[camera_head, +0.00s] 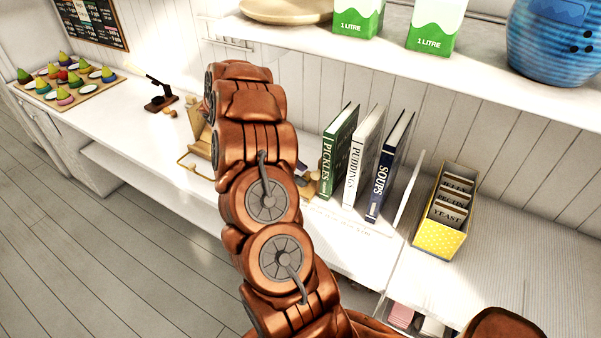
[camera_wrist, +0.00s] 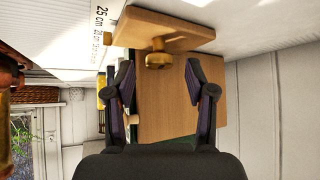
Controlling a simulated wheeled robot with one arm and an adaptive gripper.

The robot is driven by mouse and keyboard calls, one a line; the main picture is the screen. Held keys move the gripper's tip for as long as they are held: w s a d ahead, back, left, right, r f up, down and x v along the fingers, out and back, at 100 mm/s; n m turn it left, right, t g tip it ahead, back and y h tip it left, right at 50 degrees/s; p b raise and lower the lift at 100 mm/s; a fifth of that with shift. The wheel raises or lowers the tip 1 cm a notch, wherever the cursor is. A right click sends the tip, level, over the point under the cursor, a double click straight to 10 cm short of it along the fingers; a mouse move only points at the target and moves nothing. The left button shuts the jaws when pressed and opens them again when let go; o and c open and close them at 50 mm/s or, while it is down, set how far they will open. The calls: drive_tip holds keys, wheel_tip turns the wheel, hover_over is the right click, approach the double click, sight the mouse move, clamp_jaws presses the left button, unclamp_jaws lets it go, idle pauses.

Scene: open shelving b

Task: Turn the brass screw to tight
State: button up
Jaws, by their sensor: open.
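The brass screw (camera_wrist: 158,60) shows in the wrist view as a round brass knob under a light wooden block (camera_wrist: 165,28). A larger wooden board (camera_wrist: 168,105) stands behind it. My gripper (camera_wrist: 163,85) is open, with one dark finger on each side of the board and the screw between and beyond the fingertips. I see no finger touching the screw. In the head view my arm hides the gripper and most of the wooden piece (camera_head: 198,120); I cannot make out the screw there.
Three upright books, Pickles (camera_head: 339,155), Puddings (camera_head: 363,160) and Soups (camera_head: 388,170), stand right of my arm. A yellow card box (camera_head: 437,240) is further right. A dark stand (camera_head: 160,98) and a tray (camera_head: 65,92) of coloured pieces are left. An upper shelf (camera_head: 480,85) overhangs.

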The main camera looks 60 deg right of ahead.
drive_tip(key=shift+s+f, duration=0.15)
drive_tip(key=shift+f, duration=0.05)
drive_tip(key=shift+c, duration=0.4)
clamp_jaws()
